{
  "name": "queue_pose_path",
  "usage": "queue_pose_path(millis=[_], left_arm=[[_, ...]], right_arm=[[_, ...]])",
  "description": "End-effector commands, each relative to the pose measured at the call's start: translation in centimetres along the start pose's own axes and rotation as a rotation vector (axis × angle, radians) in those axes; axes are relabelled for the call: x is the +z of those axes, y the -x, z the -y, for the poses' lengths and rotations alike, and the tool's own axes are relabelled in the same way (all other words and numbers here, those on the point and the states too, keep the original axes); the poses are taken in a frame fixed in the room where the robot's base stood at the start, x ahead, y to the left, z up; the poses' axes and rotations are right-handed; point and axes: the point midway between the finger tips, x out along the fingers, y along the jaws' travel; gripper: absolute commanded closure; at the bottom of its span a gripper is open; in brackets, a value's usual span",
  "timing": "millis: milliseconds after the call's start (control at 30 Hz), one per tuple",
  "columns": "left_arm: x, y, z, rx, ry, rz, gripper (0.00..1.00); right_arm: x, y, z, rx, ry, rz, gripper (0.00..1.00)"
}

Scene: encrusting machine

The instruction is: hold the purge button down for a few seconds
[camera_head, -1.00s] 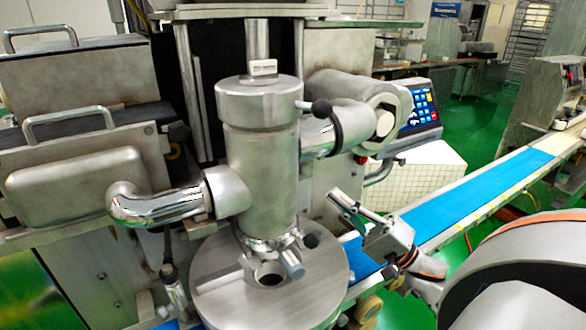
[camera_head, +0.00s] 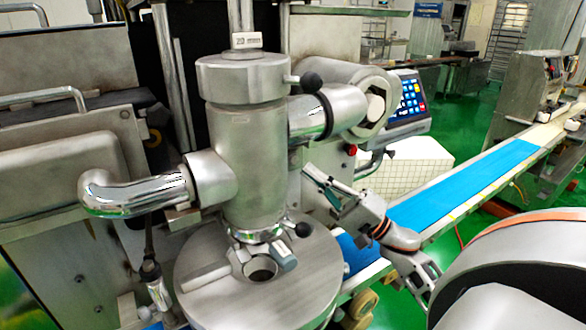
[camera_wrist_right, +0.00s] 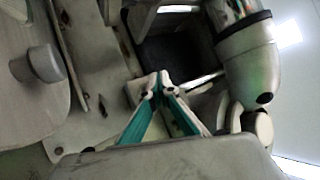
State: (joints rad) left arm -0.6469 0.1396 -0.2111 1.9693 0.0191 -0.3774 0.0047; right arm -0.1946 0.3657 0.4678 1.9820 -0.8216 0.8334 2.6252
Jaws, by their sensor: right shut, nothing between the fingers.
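The encrusting machine (camera_head: 240,170) fills the middle of the head view. Its control panel (camera_head: 411,97), with a lit blue screen of small keys, is at the upper right. A small red button (camera_head: 352,150) shows on the machine's side, left of and below the panel. No label marks a purge button legibly. My right gripper (camera_head: 311,173) is shut and empty, pointing up and left, below and left of the red button in the picture. In the right wrist view its fingertips (camera_wrist_right: 157,84) meet in front of grey machine parts. I cannot tell whether they touch anything. My left gripper is out of view.
The steel cylinder with its black-knobbed lever (camera_head: 311,81) and the round plate (camera_head: 205,299) stand left of my right gripper. A blue conveyor belt (camera_head: 470,184) runs to the right. A white tiled box (camera_head: 415,167) is behind the gripper.

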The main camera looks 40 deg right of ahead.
Motion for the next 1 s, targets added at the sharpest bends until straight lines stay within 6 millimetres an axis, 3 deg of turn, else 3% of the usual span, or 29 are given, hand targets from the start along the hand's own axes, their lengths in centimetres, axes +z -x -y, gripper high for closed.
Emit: queue_pose_path(millis=[100, 200, 1000], left_arm=[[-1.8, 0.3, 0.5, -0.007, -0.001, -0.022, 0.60], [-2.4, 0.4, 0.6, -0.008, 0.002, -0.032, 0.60], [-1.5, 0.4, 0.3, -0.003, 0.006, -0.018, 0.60]], right_arm=[[-0.7, -1.1, -0.3, -0.002, -0.001, 0.002, 1.00], [-1.0, -1.5, -0.7, -0.002, -0.001, 0.001, 1.00], [-1.3, -1.8, -1.2, 0.000, 0.000, 0.000, 1.00]])
